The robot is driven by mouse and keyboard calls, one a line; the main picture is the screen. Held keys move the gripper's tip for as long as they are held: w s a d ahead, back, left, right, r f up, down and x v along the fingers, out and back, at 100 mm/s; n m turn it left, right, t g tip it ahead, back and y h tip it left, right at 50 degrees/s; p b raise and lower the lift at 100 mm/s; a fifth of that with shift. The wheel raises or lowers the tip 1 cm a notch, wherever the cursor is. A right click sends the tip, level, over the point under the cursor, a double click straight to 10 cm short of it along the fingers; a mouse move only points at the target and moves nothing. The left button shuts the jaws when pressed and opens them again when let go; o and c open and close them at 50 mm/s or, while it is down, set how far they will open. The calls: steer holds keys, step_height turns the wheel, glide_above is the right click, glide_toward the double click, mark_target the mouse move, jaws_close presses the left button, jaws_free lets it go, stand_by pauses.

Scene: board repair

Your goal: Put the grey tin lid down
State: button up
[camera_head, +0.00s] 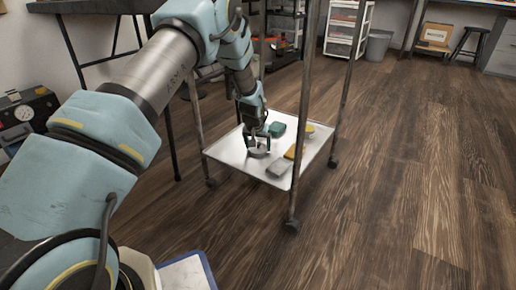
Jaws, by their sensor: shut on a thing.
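My gripper (257,143) points down over the low white shelf (226,149) of a wheeled cart. It is shut on the grey tin lid (258,152), which shows as a small grey round shape between and below the fingers. The lid is at or just above the shelf surface; I cannot tell whether it touches. The fingers hide part of the lid.
A teal block (277,129), a grey block (279,168), a yellow-orange thing (291,152) and a yellow thing (310,129) lie right of my gripper. Cart posts (303,110) rise around the shelf. The shelf's left and front-left parts are clear.

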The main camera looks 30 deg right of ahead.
steer(key=shift+r, duration=0.1)
steer(key=o, duration=1)
steer(key=p+v, duration=0.5)
steer(key=v, duration=0.7)
steer(key=a+r+n+y, duration=0.15)
steer(key=a+r, duration=0.35)
steer(key=a, duration=0.6)
steer(key=a+r+n, duration=0.2)
steer(key=a+r, duration=0.3)
steer(key=a, duration=0.7)
steer(key=s+a+r+n+g+y, duration=0.1)
steer(key=s+a+r+n, duration=0.2)
steer(key=s+a, duration=1.2)
steer(key=a+r, duration=0.2)
steer(key=a, duration=0.1)
steer(key=shift+s+a+r+g, duration=0.25)
steer(key=shift+s+a+g, duration=0.05)
steer(key=shift+s+g, duration=0.1)
